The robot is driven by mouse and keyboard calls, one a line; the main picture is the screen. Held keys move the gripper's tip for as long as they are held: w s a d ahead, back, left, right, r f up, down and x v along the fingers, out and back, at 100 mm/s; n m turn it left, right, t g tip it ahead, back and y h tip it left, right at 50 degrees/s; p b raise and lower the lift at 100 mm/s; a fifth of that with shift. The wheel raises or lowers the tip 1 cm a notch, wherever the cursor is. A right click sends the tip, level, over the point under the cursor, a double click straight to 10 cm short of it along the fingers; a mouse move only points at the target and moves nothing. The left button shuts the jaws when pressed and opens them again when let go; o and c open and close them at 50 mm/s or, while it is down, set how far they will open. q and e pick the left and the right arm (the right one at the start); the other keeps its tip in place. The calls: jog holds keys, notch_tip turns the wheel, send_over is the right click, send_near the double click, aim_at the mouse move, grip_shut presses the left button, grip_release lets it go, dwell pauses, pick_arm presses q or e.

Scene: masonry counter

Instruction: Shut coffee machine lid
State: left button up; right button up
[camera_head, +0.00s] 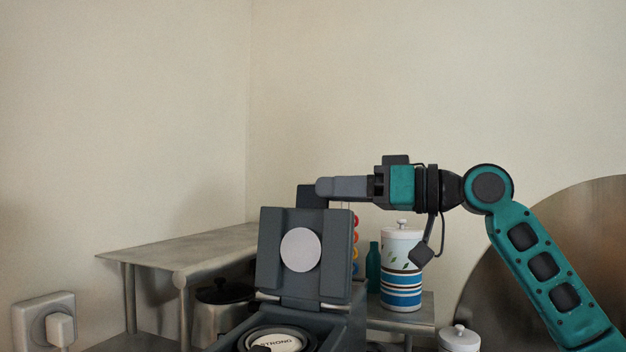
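The coffee machine (331,325) is dark grey and stands at the bottom centre, partly cut off by the lower edge. Its lid (274,262) stands upright, open, with a pale round disc on its inner face. A round pod marked "STRONG" (286,343) shows in the opening below the lid. My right gripper (322,188) comes in from the right and points left, its fingers just above the lid's top edge near the dark tab (310,197) there. Whether it touches the lid is unclear. Its fingers overlap side-on, so their opening is hidden. My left gripper is out of view.
A metal shelf (180,250) stands to the left, with a dark-lidded pot (222,293) under it. A striped canister (402,290) and a teal bottle (373,268) stand behind right. A white lidded jar (459,338) is at bottom right. A plugged wall socket (30,322) is at far left.

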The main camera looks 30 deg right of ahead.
aim_at(313, 189)
jog(key=shift+p+x, duration=0.3)
jog(key=shift+x, duration=1.85)
jog(key=shift+d, duration=0.1)
jog(key=shift+c, duration=0.2)
grip_shut()
